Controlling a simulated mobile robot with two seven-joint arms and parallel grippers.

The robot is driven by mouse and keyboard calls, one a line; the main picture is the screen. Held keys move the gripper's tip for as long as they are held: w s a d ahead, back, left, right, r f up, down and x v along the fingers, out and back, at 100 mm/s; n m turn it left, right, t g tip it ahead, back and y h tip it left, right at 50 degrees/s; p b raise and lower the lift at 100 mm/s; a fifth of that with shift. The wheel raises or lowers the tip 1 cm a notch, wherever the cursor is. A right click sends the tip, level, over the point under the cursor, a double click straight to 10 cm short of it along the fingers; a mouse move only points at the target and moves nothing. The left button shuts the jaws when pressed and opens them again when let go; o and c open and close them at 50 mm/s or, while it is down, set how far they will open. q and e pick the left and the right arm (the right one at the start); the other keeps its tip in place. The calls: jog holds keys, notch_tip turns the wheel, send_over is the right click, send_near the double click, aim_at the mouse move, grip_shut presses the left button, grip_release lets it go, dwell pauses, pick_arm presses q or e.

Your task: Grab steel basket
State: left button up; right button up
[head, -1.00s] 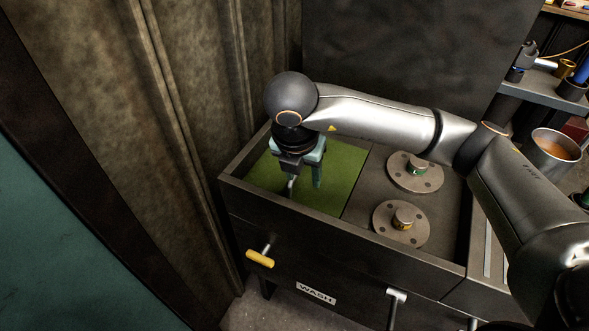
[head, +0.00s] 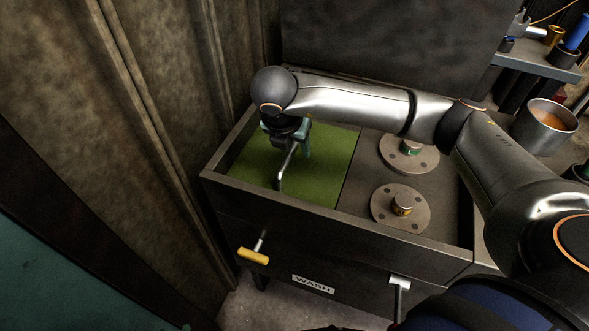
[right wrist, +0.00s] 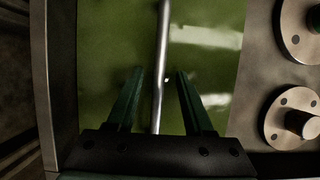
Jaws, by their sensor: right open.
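A bare steel rod (head: 284,172), which looks like the handle of the steel basket, stands over the green area of the wash tank (head: 232,185). In the right wrist view the rod (right wrist: 161,45) runs lengthwise between my fingers. The basket's body is not visible; the green surface or my arm may hide it. My right gripper (head: 290,148) points down over the green area. Its two teal fingers (right wrist: 160,73) are open, one on each side of the rod, with gaps visible on both sides. My left gripper is not in view.
Two round flanged parts (head: 409,153) (head: 401,206) sit on the grey right side of the tank. A yellow-handled lever (head: 253,256) projects from its front. A corrugated wall (head: 160,120) stands close on the left. A metal pot (head: 545,126) stands at the right.

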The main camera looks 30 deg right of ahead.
jog(key=x, duration=0.4)
jog(key=shift+w+d+r, duration=0.1)
jog(key=shift+w+d, duration=0.05)
grip_shut()
dwell(1.1)
jog(key=shift+w+r, duration=0.1)
jog(key=shift+r, duration=0.05)
